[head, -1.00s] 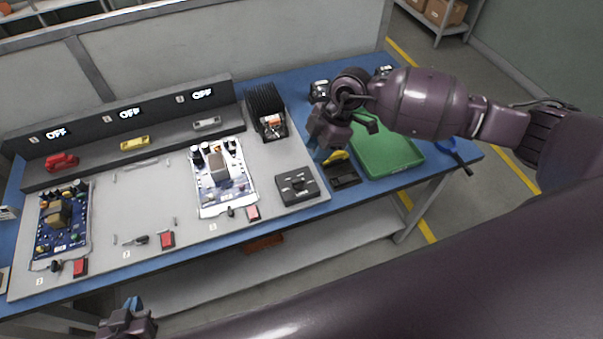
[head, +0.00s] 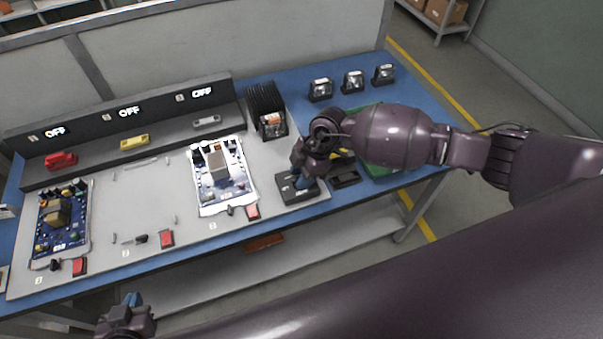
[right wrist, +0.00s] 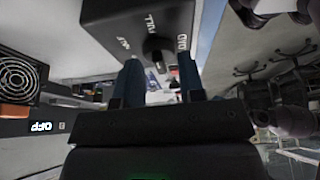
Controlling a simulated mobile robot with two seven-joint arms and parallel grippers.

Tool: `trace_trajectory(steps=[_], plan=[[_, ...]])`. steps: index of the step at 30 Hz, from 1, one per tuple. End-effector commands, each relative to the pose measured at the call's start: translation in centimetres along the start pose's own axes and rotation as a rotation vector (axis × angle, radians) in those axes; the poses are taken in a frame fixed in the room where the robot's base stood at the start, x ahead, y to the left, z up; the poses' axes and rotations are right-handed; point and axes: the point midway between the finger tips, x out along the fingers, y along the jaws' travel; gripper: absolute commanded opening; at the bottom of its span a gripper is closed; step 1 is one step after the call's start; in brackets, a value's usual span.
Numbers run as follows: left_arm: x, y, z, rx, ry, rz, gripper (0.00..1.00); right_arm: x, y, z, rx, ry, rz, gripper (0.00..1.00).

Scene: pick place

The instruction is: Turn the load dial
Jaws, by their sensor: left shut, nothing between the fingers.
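The load dial is a knob (right wrist: 156,46) on a dark box (head: 288,196) near the front edge of the grey board. In the right wrist view the box (right wrist: 105,22) has white lettering around the knob. My right gripper (head: 303,181) is over the box and partly hides its top. In the right wrist view its two blue fingers (right wrist: 160,78) are apart, one on each side of the knob, with gaps showing. I cannot tell how far above the box they are. My left gripper (head: 131,303) is shut and empty, low at the left, in front of the table.
A circuit board (head: 220,180) lies left of the dial box, with a red switch (head: 253,211) nearby. A black finned heat sink (head: 264,104) stands behind. A green tray (head: 376,173) is to the right, mostly behind my arm. Three displays read OFF.

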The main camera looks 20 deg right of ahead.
Motion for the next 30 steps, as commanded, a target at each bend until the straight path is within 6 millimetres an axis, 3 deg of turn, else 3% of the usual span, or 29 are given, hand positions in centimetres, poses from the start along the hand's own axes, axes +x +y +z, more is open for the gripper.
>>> trace_trajectory(steps=[2, 9, 20, 30], plan=[[-0.09, -0.01, 0.16, -0.001, -0.003, 0.000, 0.00, -0.01, 0.00, 0.00, 0.000, 0.000, 0.000, 0.36], [-0.24, -0.03, 0.45, -0.001, -0.009, -0.001, 0.00, -0.03, 0.00, 0.00, 0.000, 0.000, 0.000, 0.00], [-0.16, -0.02, 0.24, -0.001, -0.005, -0.001, 0.00, -0.06, 0.05, -0.01, -0.027, 0.000, -0.011, 0.00], [-0.10, -0.02, -0.37, 0.000, 0.002, 0.000, 0.00, -0.09, 0.27, -0.05, -0.216, 0.000, -0.090, 0.00]])
